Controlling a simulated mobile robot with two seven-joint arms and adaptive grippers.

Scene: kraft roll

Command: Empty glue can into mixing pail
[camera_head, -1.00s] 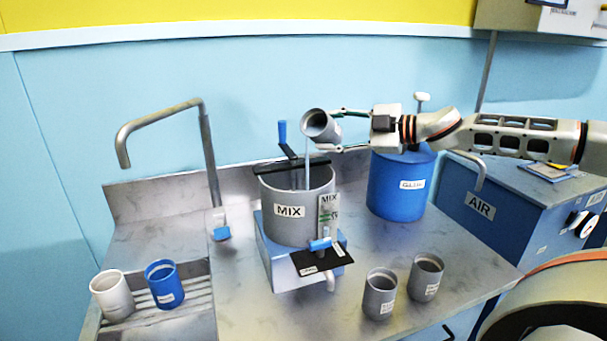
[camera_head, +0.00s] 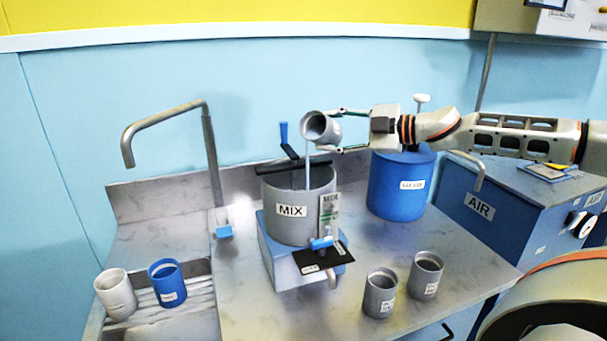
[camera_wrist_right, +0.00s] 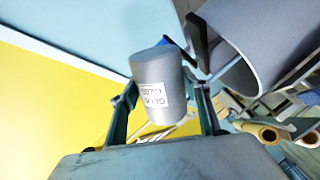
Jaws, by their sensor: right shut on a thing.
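The grey glue can (camera_head: 316,127) is held tilted on its side above the mixing pail, its mouth facing left and down. A thin pale stream falls from its lip into the pail. My right gripper (camera_head: 338,130) is shut on the can. In the right wrist view the can (camera_wrist_right: 155,80) sits between the fingers (camera_wrist_right: 165,110) with a white label showing. The grey mixing pail (camera_head: 286,228), labelled MIX, stands on a blue stand with a dark crossbar and blue-handled crank on top. Its rim (camera_wrist_right: 240,75) also shows in the wrist view. The pail's contents are hidden. My left gripper is not seen.
Two grey cans (camera_head: 379,292) (camera_head: 425,275) stand on the counter front right. A white cup (camera_head: 116,293) and a blue cup (camera_head: 167,283) stand in the sink at left. A blue drum (camera_head: 397,195) stands behind, and a tap (camera_head: 168,118) rises at left.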

